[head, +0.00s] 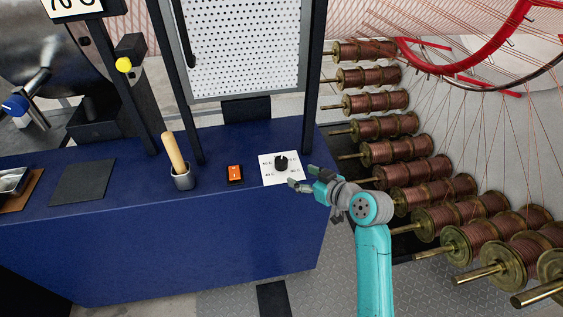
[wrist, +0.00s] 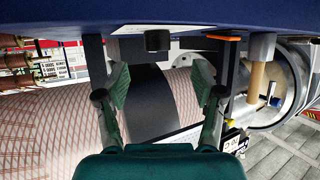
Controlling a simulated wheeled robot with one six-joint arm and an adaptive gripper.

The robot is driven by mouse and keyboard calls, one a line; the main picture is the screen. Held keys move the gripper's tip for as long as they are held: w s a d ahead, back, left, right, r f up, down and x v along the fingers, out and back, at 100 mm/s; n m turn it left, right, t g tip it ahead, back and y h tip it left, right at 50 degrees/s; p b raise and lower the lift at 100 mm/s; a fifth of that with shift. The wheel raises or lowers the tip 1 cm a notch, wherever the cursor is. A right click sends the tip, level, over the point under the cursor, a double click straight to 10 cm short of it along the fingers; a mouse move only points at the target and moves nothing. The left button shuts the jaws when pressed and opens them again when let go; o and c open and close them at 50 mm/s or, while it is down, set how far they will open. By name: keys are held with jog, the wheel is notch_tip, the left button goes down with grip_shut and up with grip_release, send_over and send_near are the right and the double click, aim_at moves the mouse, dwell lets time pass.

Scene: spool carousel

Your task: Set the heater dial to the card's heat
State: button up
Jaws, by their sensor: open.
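The heater dial is a black knob (head: 281,162) on a white marked plate (head: 292,177) on the blue bench; the plate's markings are too small to read. In the wrist view the knob (wrist: 157,40) hangs at the top centre, beyond my fingertips, with the picture upside down. My gripper (head: 302,178) is open and empty, just right of the knob in the head view. Its two fingers spread wide in the wrist view (wrist: 160,82). A white sign (head: 72,6) at the top left is cut off, and its text seems to be a temperature, not surely readable.
An orange switch (head: 235,173) and a grey cup with a wooden handle (head: 176,152) stand left of the dial. A dark post (head: 311,90) rises behind the plate. Rows of copper spools (head: 400,150) fill the right side. The bench front is clear.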

aim_at(285, 163)
jog(key=x, duration=0.3)
jog(key=r+x, duration=0.1)
jog(key=x, duration=0.7)
jog(key=shift+w+r, duration=0.15)
jog(key=shift+w, duration=0.15)
jog(key=c, duration=1.2)
